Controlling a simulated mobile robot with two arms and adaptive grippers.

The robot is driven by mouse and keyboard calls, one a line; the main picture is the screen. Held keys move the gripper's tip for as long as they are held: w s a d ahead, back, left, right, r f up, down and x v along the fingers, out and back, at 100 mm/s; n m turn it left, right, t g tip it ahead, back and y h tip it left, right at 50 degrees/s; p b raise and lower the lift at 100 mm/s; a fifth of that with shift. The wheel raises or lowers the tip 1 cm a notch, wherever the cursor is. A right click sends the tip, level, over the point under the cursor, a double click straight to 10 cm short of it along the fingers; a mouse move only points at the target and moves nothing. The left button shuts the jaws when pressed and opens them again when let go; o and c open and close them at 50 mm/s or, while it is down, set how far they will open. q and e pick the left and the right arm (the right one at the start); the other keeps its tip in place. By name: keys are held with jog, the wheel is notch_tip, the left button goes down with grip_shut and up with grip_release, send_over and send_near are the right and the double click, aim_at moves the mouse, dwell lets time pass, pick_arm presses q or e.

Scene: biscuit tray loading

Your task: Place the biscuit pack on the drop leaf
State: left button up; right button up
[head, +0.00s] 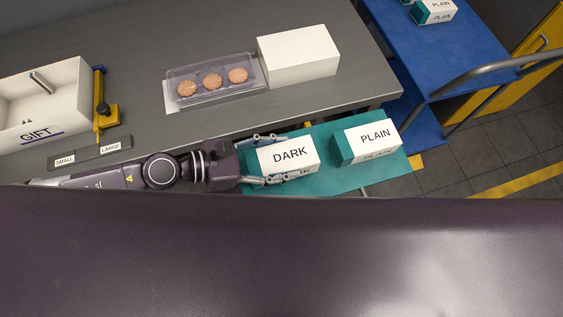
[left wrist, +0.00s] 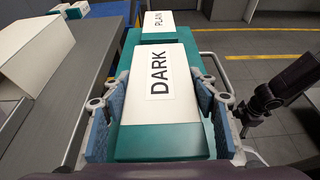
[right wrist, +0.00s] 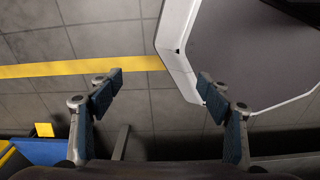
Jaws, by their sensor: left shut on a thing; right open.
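The DARK biscuit pack (head: 289,155), white with a teal end, is between the fingers of my left gripper (head: 272,160). The gripper is shut on it, one finger along each long side. In the left wrist view the DARK pack (left wrist: 162,95) lies flat, label up, at or just above the teal drop leaf (head: 330,182); I cannot tell if it touches. A PLAIN pack (head: 368,142) stands on the leaf to its right, apart from it. My right gripper (right wrist: 160,90) is open and empty above the floor, away from the leaf.
On the grey table (head: 215,45) are a clear tray (head: 212,92) with three biscuits, a white box (head: 298,58) and a GIFT box (head: 60,110) beside a yellow clamp. A blue cart (head: 440,65) with a metal rail and more packs stands at right.

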pick_arm(q)
notch_tip(320, 180, down, 2)
jog(key=shift+f+b, duration=0.2)
jog(key=shift+b, duration=0.25)
jog(key=shift+f, duration=0.15)
jog(key=o, duration=1.3)
pick_arm(e)
jog(key=shift+d+f, duration=0.3)
jog(key=shift+f, duration=0.2)
jog(key=shift+d+f, duration=0.25)
jog(key=shift+f, duration=0.25)
